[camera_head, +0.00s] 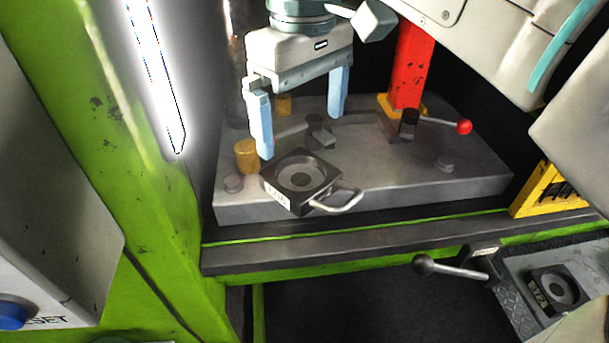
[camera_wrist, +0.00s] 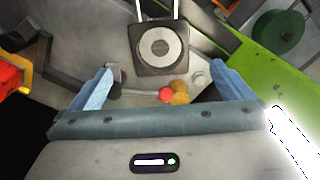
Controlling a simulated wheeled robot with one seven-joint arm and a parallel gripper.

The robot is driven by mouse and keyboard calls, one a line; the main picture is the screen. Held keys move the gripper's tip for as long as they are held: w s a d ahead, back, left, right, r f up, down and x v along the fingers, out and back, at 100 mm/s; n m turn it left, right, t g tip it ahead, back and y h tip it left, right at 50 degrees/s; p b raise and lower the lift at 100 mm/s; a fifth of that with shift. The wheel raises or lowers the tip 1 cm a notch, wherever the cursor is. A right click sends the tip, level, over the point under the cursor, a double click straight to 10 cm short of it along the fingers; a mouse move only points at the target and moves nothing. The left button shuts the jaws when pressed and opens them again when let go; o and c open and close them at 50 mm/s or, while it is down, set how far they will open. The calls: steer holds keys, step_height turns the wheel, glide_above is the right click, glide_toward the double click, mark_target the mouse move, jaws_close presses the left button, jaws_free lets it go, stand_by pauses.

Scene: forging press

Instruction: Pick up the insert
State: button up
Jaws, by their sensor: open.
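One insert (camera_head: 283,193) is a dark square block with a round recess, a white label and a looped metal handle (camera_head: 345,200). It lies flat near the front edge of the grey press bed (camera_head: 440,178). In the wrist view this insert (camera_wrist: 143,36) is at the top centre, its handle pointing up out of frame. My gripper (camera_head: 301,135) is open and empty, its pale blue fingers pointing down above the bed, behind the insert. In the wrist view my gripper (camera_wrist: 162,68) has its fingers apart on either side, below the insert. A second, similar insert (camera_head: 537,283) lies at lower right.
A red post (camera_head: 412,65) and a lever with a red ball (camera_head: 464,127) stand on the bed's right side. Brass pins (camera_head: 247,155) stand at left. The green press frame (camera_head: 125,190) is close on the left. A black-knobbed lever (camera_head: 423,265) juts out at the front.

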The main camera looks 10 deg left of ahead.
mark_target(303, 180)
steer(key=shift+f, duration=4.3)
steer(key=shift+w+r, duration=0.1)
steer(key=c, duration=2)
steer(key=shift+o, duration=0.2)
steer(key=shift+r, duration=0.1)
steer(key=shift+r, duration=0.55)
steer(key=shift+s+d+r, duration=0.1)
steer(key=shift+r, duration=0.7)
steer(key=shift+s+d+r, duration=0.1)
steer(key=shift+r, duration=0.65)
steer(key=s+d+r+b, duration=0.1)
steer(key=s+d+r, duration=0.5)
steer(key=s+d, duration=0.1)
steer(key=shift+s+r, duration=0.3)
steer(key=shift+s, duration=0.5)
steer(key=shift+a, duration=0.1)
